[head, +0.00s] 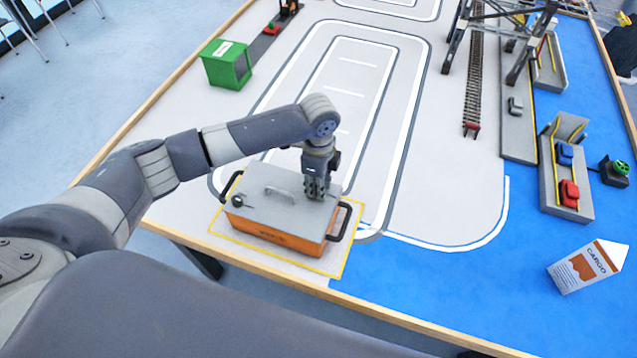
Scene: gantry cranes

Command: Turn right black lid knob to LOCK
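An orange box (275,236) with a grey lid (268,207) sits inside a yellow outline near the table's front edge. The lid has a grey handle in its middle, and the box has dark side handles. A black knob (238,200) shows at the lid's left end. My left gripper (316,195) points down over the lid's right end, at or just above its surface. It hides that part of the lid, so the right black knob cannot be seen. Whether its fingers are closed on the knob is too small to tell. My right gripper is not in view.
A green container (227,64) stands at the back left. A white and orange cargo carton (588,267) lies on the blue area at right. A gantry crane (497,38) and a dock piece with red and blue parts (565,178) stand farther back. The road-marked middle is clear.

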